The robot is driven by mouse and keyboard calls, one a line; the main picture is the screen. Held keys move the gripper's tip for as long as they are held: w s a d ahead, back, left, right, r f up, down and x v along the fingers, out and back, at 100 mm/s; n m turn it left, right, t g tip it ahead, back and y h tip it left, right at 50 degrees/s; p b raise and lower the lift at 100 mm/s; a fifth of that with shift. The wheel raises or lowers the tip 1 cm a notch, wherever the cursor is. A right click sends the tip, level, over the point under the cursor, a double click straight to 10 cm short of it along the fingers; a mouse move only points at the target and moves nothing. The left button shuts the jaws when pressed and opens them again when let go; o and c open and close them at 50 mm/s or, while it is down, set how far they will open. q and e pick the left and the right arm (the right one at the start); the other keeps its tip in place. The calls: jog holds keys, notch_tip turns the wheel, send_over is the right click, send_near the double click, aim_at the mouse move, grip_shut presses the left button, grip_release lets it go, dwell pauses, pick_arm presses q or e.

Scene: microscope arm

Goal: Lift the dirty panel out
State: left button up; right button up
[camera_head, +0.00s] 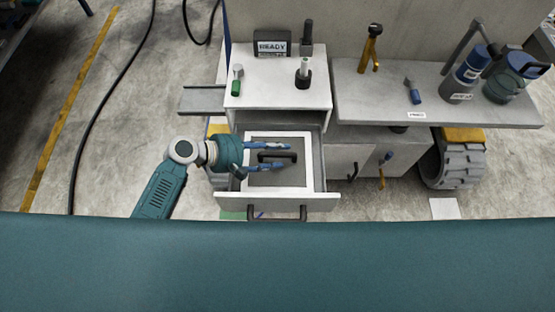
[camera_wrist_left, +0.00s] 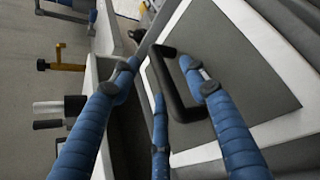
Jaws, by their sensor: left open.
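The panel (camera_head: 263,178) lies in the open drawer (camera_head: 233,202). It has a white border, a dark grey middle and a black handle (camera_head: 277,156) on top. My left gripper (camera_head: 291,156) reaches in from the left, open over the panel. Its blue fingers lie on both sides of the handle. In the left wrist view the black handle (camera_wrist_left: 161,70) rises from the grey panel (camera_wrist_left: 240,60) between the spread fingers (camera_wrist_left: 165,78); I cannot tell whether they touch it. My right gripper is out of view.
The cabinet top (camera_head: 280,92) above the drawer carries a READY sign (camera_head: 272,43), a green-handled brush (camera_head: 237,80) and a dark stand (camera_head: 304,75). A grey shelf (camera_head: 440,108) with bottles is at the right. The drawer front has a black pull (camera_head: 276,211).

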pick_arm(q)
jog(key=shift+w+d+f, duration=0.15)
jog(key=shift+d+f, duration=0.15)
jog(key=shift+d, duration=0.2)
grip_shut()
